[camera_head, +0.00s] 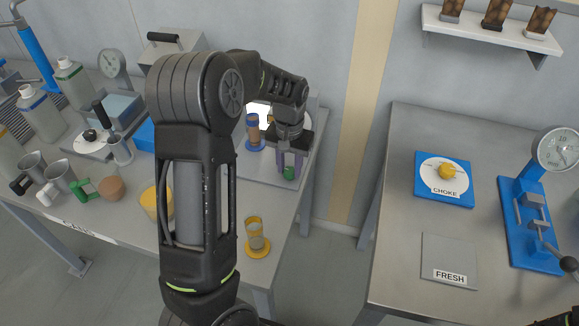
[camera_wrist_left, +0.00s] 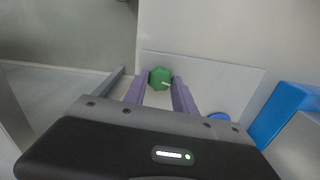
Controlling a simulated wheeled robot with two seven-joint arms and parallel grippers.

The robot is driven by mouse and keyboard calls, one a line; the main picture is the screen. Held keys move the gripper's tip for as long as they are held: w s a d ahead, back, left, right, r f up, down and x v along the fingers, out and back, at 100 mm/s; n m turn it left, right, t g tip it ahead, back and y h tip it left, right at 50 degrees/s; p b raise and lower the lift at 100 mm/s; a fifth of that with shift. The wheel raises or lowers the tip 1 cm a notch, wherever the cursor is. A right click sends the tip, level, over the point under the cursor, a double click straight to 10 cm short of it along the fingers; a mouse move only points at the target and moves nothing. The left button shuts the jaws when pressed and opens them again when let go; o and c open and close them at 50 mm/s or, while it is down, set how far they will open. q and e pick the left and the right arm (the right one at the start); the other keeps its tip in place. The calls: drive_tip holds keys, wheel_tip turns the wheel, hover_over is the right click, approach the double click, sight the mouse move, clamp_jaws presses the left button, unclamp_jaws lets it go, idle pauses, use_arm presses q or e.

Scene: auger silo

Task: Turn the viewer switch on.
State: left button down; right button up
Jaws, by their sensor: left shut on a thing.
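The viewer switch is a small green knob (camera_head: 289,173) on a grey plate at the right end of the left table. In the left wrist view the green knob (camera_wrist_left: 160,77) shows a pale pointer mark towards the right. My left gripper (camera_head: 290,163) points down at it with its purple fingers. In the left wrist view the fingers (camera_wrist_left: 158,88) stand on either side of the knob, shut on it. The viewer's bright white panel (camera_head: 257,109) is partly hidden behind my left arm.
A brown sample tube on a blue base (camera_head: 253,131) stands just left of the gripper. A glass on a yellow base (camera_head: 256,239) is near the front edge. A gap separates this table from the right table, which holds the CHOKE dial (camera_head: 445,174) and FRESH plate (camera_head: 450,252).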

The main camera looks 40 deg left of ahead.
sight(289, 170)
use_arm(q)
drive_tip(key=shift+n, duration=1.4)
drive_tip(key=c, duration=1)
unclamp_jaws()
drive_tip(key=shift+r, duration=0.1)
wheel_tip(289, 170, up, 8)
drive_tip(key=shift+f+b, duration=0.15)
drive_tip(key=shift+b, duration=0.25)
